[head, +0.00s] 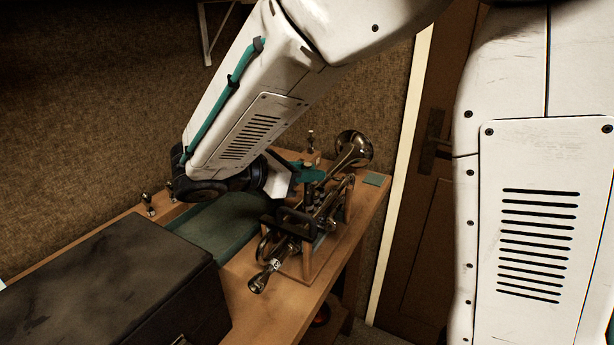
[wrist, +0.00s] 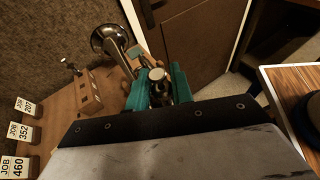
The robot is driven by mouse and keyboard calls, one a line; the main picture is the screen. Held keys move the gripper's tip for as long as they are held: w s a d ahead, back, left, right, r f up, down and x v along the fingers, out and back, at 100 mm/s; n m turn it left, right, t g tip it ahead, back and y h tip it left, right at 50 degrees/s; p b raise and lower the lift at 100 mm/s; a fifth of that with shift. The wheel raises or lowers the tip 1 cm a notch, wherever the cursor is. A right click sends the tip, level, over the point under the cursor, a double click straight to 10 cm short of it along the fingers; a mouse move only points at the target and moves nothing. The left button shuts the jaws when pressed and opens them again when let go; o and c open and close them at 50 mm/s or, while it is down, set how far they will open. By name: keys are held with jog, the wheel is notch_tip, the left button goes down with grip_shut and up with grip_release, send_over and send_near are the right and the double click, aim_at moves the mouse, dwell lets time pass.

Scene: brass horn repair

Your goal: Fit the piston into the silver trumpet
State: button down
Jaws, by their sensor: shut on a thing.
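The silver trumpet (head: 328,205) lies on a wooden stand near the right end of the bench, its bell (head: 352,147) pointing to the back. The bell also shows in the wrist view (wrist: 108,39). My gripper (head: 308,173) is over the trumpet's middle. In the wrist view its teal fingers (wrist: 160,90) are shut on the piston (wrist: 157,74), whose round metal top shows between them. The piston's lower part and the valve openings are hidden by the fingers, so I cannot tell whether the piston is inside a casing.
A wooden block (wrist: 88,92) with a small metal-topped part stands behind the trumpet. Job tags (wrist: 22,133) line the bench at left. A large black case (head: 110,275) and a green padded surface (head: 225,222) lie left of the trumpet. A small teal pad (head: 375,179) sits at the right edge.

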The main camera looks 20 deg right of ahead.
jog(key=shift+r, duration=2.05)
jog(key=shift+f, duration=3.1)
jog(key=c, duration=1.1)
grip_release()
jog(key=shift+c, duration=0.2)
jog(key=shift+a, duration=0.1)
jog(key=v, duration=0.7)
jog(key=shift+a, duration=0.3)
jog(key=shift+r, duration=0.1)
